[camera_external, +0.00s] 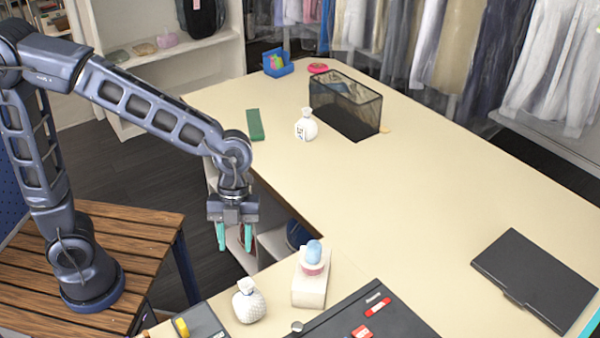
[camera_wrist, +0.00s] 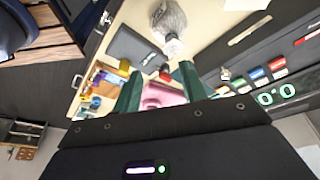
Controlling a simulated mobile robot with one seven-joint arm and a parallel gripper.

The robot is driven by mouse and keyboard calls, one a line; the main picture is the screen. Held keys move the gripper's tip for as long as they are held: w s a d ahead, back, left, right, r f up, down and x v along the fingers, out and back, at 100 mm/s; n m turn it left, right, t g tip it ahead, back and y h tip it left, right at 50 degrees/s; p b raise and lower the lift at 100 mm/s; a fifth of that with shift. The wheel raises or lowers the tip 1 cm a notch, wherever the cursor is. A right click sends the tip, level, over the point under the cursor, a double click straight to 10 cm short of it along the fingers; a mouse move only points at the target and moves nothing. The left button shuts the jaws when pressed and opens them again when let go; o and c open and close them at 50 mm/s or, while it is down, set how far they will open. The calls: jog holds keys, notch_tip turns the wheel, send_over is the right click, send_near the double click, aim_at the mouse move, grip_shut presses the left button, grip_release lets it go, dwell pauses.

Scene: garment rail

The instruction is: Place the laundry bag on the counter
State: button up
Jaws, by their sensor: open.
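Two small pale bags stand on the counter (camera_external: 430,190), and I cannot tell for sure which is the laundry bag. One, white with dark print (camera_external: 306,126), stands near the black mesh basket. The other, whitish and textured with a tied neck (camera_external: 249,302), stands at the near end. A grey textured bag with a white neck, probably the near one, shows at the top of the wrist view (camera_wrist: 169,20). My gripper (camera_external: 235,240) is open and empty, pointing down above the counter's inner corner, behind and left of the near bag. Its green fingers show in the wrist view (camera_wrist: 159,90).
A white box with a pink and blue item on it (camera_external: 310,286) stands beside the near bag. A dark board with red tags (camera_external: 365,315), a black case (camera_external: 538,278) and the mesh basket (camera_external: 343,105) occupy the counter. Its middle is clear.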

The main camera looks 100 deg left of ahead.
jog(key=s+r+n+t+y, duration=0.1)
jog(key=s+r+n+t, duration=0.1)
jog(key=s+n, duration=0.6)
jog(key=s+r+n+t+y, duration=0.2)
jog(key=s+n, duration=0.6)
jog(key=s, duration=0.9)
jog(key=shift+r+y, duration=0.3)
jog(key=shift+r, duration=1.05)
